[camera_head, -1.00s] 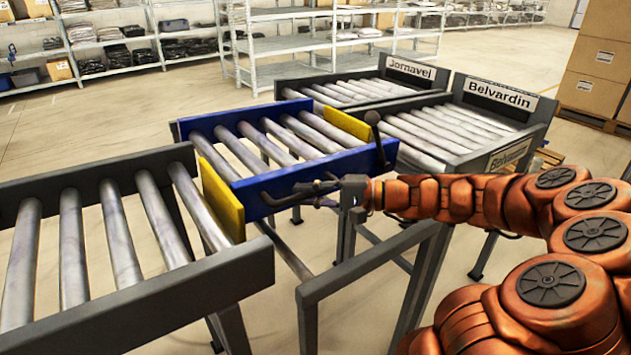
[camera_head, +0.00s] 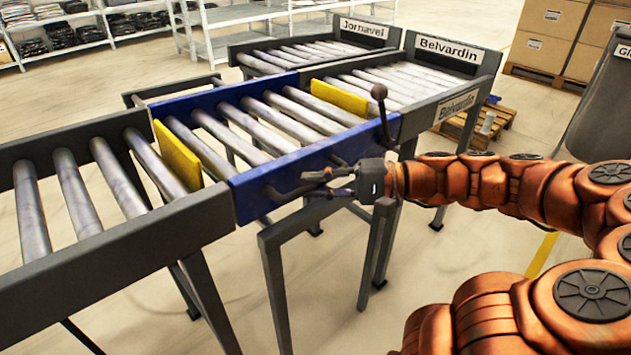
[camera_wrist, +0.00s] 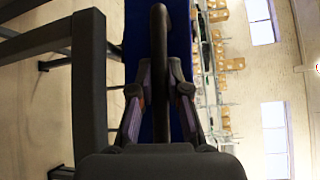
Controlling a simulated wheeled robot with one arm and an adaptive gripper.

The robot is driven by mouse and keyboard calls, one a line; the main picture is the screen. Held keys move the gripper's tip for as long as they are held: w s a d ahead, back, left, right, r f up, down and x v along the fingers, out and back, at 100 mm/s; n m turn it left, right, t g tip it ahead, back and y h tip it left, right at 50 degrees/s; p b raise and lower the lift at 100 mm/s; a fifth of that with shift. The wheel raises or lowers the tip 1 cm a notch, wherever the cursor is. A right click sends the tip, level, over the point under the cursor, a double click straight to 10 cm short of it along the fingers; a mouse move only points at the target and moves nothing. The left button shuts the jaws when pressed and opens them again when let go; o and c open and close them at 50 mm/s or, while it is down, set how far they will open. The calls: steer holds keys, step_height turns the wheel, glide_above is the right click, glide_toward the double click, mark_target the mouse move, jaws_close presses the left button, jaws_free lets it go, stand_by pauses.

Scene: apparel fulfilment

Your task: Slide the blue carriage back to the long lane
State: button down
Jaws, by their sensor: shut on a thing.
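The blue carriage (camera_head: 310,163) is a short roller section with a yellow plate standing at each end. In the head view it sits between the grey roller lane at left (camera_head: 110,240), seemingly the long lane, and the Belvardin lane (camera_head: 428,118). My gripper (camera_head: 328,176) is at the near blue side, shut on the carriage's dark handle (camera_head: 283,194). In the wrist view the handle (camera_wrist: 159,50) runs between my fingers (camera_wrist: 160,92). The rollers look empty.
The Jornavel lane (camera_head: 285,55) lies behind the Belvardin lane. A black lever with a ball knob (camera_head: 379,92) rises at the carriage's near right corner. Grey support legs (camera_head: 275,295) stand under my gripper. Boxes on a pallet (camera_head: 560,45) are at back right.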

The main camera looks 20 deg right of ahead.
steer(key=shift+s+f, duration=0.1)
steer(key=shift+s, duration=0.05)
steer(key=c, duration=1.1)
jaws_free()
steer(key=shift+c, duration=0.2)
steer(key=shift+d, duration=0.1)
steer(key=v, duration=1.2)
